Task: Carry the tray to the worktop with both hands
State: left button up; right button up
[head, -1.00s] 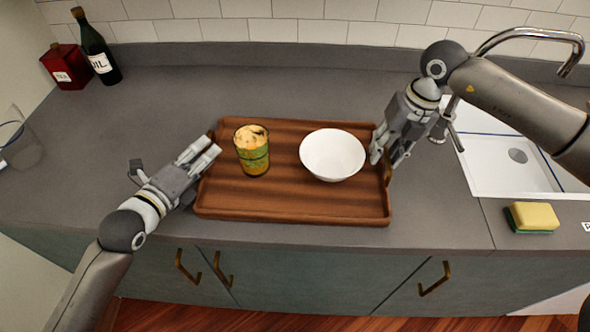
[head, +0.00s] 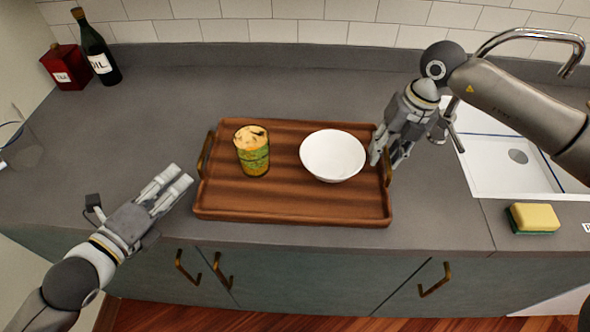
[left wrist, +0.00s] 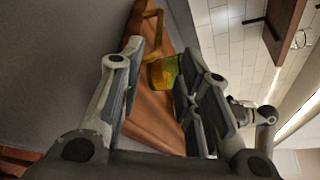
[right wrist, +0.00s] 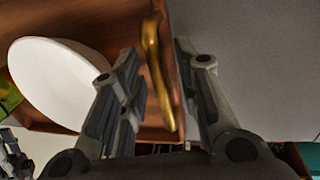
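The brown wooden tray (head: 290,208) lies on the grey worktop, carrying a patterned glass (head: 253,152) and a white bowl (head: 332,156). Its brass left handle (head: 206,154) is free. My left gripper (head: 177,181) is open and empty, left of the tray and apart from it; the left wrist view shows the handle (left wrist: 153,30) beyond its fingers. My right gripper (head: 384,157) is at the tray's right end. In the right wrist view the right handle (right wrist: 158,75) shows between its spread fingers, with gaps on both sides. The bowl (right wrist: 60,82) is beside the fingers there.
A sink (head: 510,180) with a tap (head: 530,36) lies right of the tray, with a sponge (head: 533,217) in front of it. An oil bottle (head: 96,48) and a red container (head: 65,67) stand at the back left. The worktop behind the tray is clear.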

pick_arm(q)
jog(key=shift+v, duration=1)
pick_arm(e)
notch_tip(320, 180, up, 12)
jog(key=d, duration=0.2)
jog(key=shift+s, duration=0.15)
jog(key=shift+d+f, duration=0.1)
